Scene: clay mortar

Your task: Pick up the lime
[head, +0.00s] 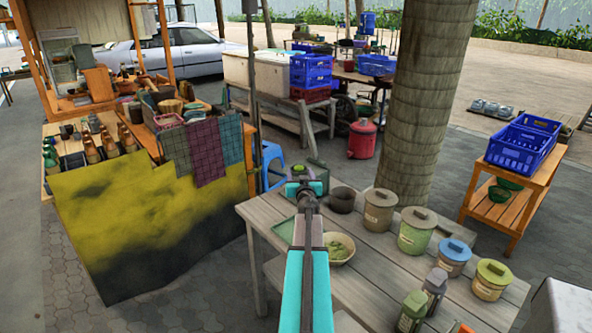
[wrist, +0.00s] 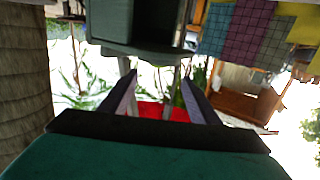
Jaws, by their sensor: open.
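No lime can be told for certain in either view. A pale bowl (head: 340,255) on the grey wooden table (head: 262,212) holds small green pieces that are too small to name. A dark clay mortar (head: 342,201) stands behind the bowl. My gripper (wrist: 158,88) is open in the wrist view, with nothing between its two fingers. It points out over the scene, away from the tabletop. In the head view my arm reaches past the left side of the bowl and hides part of the table and the gripper's fingers.
Several lidded jars (head: 418,232) fill the table's right side. A green tray (head: 285,232) lies left of the bowl, partly behind my arm. A thick tree trunk (head: 425,100) rises behind the table. A yellow-draped stall (head: 150,220) stands left, a blue stool (head: 272,160) between.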

